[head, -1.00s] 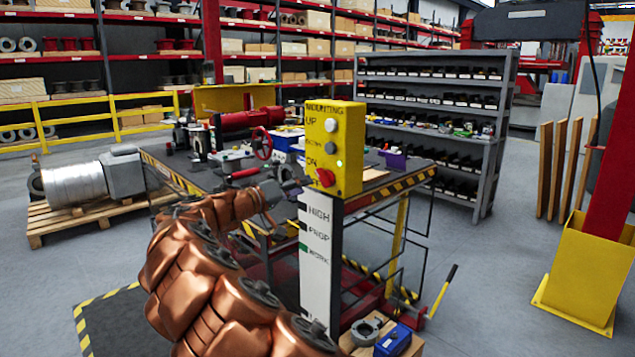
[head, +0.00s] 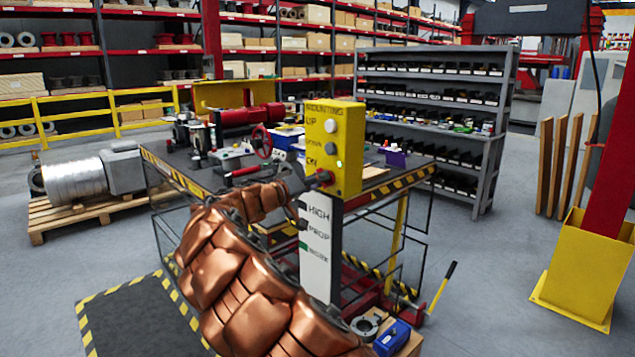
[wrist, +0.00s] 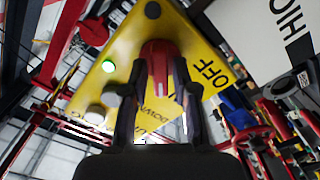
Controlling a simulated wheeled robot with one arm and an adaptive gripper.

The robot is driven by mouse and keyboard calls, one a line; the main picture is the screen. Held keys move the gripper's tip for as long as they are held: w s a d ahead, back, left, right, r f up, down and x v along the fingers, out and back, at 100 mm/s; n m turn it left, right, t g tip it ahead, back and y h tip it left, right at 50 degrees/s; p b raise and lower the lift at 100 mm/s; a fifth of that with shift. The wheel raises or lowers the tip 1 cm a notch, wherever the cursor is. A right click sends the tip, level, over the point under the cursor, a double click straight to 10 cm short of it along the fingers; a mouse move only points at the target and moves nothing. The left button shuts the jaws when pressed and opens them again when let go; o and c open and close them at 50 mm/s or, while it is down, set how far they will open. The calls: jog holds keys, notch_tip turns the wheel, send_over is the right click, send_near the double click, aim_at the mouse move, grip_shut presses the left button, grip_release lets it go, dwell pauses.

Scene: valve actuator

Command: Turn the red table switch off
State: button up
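The red switch (wrist: 157,50) is on the yellow control box (head: 346,125), beside the word OFF in the wrist view. In the head view the switch is mostly hidden by my gripper (head: 318,182), which is at the box's lower left side. In the wrist view the two dark fingers of my gripper (wrist: 160,75) stand on either side of the red switch. The fingers look apart, with a gap below the switch; whether they touch its sides is hard to tell. A green light (wrist: 108,67) glows on the box.
The box sits on a white labelled post (head: 314,245) at the corner of a work table (head: 395,183) with striped edges. A red handwheel (head: 262,141) stands on the table behind my arm. A yellow-based red column (head: 585,260) stands at the right.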

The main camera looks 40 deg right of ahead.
grip_shut()
jog(key=shift+n, duration=0.3)
jog(key=shift+n+p, duration=3.5)
jog(key=shift+n, duration=4.6)
jog(key=shift+f, duration=0.15)
jog(key=shift+o, duration=1.8)
grip_release()
